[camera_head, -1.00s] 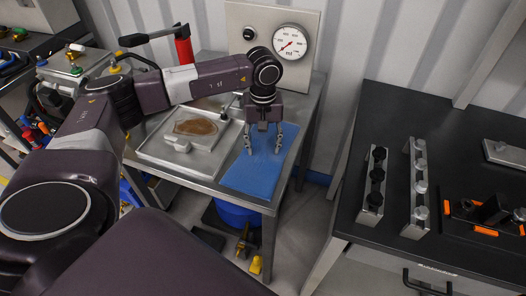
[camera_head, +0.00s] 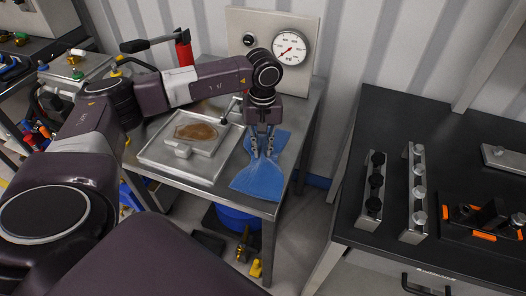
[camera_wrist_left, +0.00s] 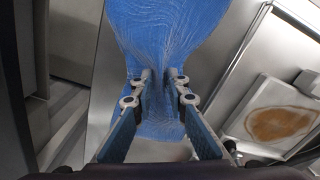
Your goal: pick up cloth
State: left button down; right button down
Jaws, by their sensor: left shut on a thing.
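The blue cloth (camera_head: 259,178) lies on the metal table, pinched into a narrow waist at its middle and fanned out on both sides. My left gripper (camera_head: 263,154) comes down from above and is shut on the cloth. In the left wrist view the cloth (camera_wrist_left: 165,35) bunches in folds between the fingertips of my left gripper (camera_wrist_left: 160,88). The part of the cloth nearest the table's front edge still appears to rest on the table. My right gripper is not in view.
A metal tray (camera_head: 160,160) with a brown-stained plate (camera_head: 196,133) sits left of the cloth. A pressure gauge panel (camera_head: 291,47) stands behind the table. A black workbench (camera_head: 388,228) with knobbed metal bars is at the right, across a floor gap.

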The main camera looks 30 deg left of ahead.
pick_arm(q)
notch_tip(320, 180, up, 10)
jog(key=p, duration=0.4)
jog(key=shift+w+r+p, duration=0.15)
jog(key=shift+r+p, duration=0.1)
jog(key=shift+p, duration=0.1)
notch_tip(320, 180, up, 9)
jog(key=p, duration=0.4)
jog(key=shift+p, duration=0.35)
